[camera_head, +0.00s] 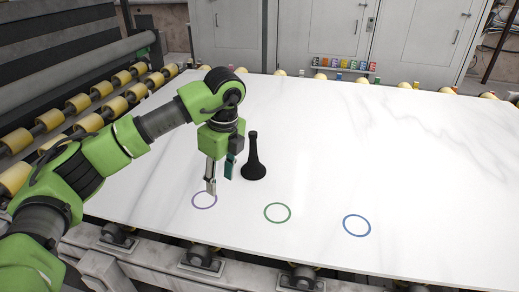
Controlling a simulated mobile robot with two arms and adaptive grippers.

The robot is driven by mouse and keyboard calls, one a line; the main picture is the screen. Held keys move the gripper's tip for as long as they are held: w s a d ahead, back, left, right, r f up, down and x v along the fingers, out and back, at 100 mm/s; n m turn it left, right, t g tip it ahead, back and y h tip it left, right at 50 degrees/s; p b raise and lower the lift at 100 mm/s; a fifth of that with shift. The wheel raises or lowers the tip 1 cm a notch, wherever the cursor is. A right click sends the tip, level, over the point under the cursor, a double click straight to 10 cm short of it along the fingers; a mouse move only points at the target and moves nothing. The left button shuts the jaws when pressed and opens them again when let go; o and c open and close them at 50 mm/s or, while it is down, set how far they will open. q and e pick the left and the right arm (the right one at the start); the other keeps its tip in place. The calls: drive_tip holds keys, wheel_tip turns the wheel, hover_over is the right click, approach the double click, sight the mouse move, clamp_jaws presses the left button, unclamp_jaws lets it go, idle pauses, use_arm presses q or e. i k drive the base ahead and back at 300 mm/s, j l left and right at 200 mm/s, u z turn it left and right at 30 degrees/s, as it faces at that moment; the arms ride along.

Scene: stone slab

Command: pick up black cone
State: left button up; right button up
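The black cone (253,163) stands upright on the white stone slab (410,140), with a wide round base and a narrow neck. My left gripper (220,185) points down just to the left of the cone. Its two fingers are apart with a gap between them, and nothing shows between them. The cone is outside the fingers, and whether the nearer finger touches it cannot be told. My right gripper is not in the picture.
A purple ring (204,207), a green ring (277,219) and a blue ring (357,233) are marked along the slab's front. The slab rests on rollers (88,124). Grey cabinets (420,35) stand behind. The slab's right side is clear.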

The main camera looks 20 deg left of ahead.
sight(253, 170)
drive_tip(key=i, duration=1.15)
